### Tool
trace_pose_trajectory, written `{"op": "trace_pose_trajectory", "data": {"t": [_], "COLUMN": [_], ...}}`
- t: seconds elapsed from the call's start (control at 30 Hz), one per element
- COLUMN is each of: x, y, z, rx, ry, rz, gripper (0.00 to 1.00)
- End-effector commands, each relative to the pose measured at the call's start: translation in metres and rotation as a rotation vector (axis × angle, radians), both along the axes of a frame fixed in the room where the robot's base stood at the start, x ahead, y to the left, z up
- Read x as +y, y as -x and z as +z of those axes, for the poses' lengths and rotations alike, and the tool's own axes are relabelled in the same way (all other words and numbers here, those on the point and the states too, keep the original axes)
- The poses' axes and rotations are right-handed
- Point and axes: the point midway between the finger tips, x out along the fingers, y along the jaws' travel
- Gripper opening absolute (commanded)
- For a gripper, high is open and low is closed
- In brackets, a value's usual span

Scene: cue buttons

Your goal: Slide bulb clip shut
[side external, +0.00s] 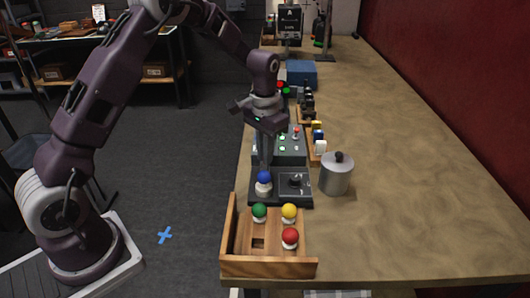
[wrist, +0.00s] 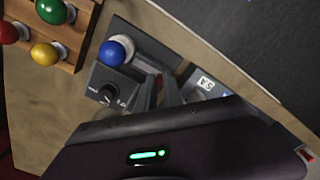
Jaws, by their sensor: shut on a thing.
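A blue bulb (side external: 264,178) sits upright in a white socket on a dark base unit (side external: 277,200). It also shows in the wrist view (wrist: 114,52). My gripper (side external: 264,166) points down just behind the bulb, at the back part of the unit. In the wrist view my gripper (wrist: 166,92) is shut beside the bulb, with a small red piece (wrist: 158,84) showing between the fingers. This looks like part of the bulb clip, mostly hidden by the fingers. I cannot tell how far the clip is slid.
A black knob (side external: 295,181) is on the unit's right side. A wooden tray (side external: 270,268) with green, yellow and red bulbs stands in front. A lidded metal pot (side external: 336,175) stands close right. A panel with green lights (side external: 283,149) is behind. The right tabletop is clear.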

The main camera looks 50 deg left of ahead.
Motion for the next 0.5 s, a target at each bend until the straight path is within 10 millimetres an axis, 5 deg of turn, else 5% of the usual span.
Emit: {"op": "trace_pose_trajectory", "data": {"t": [0.5], "x": [-0.015], "y": [0.015], "z": [0.001], "rx": [0.001], "ry": [0.002], "rz": [-0.001], "gripper": [0.00]}}
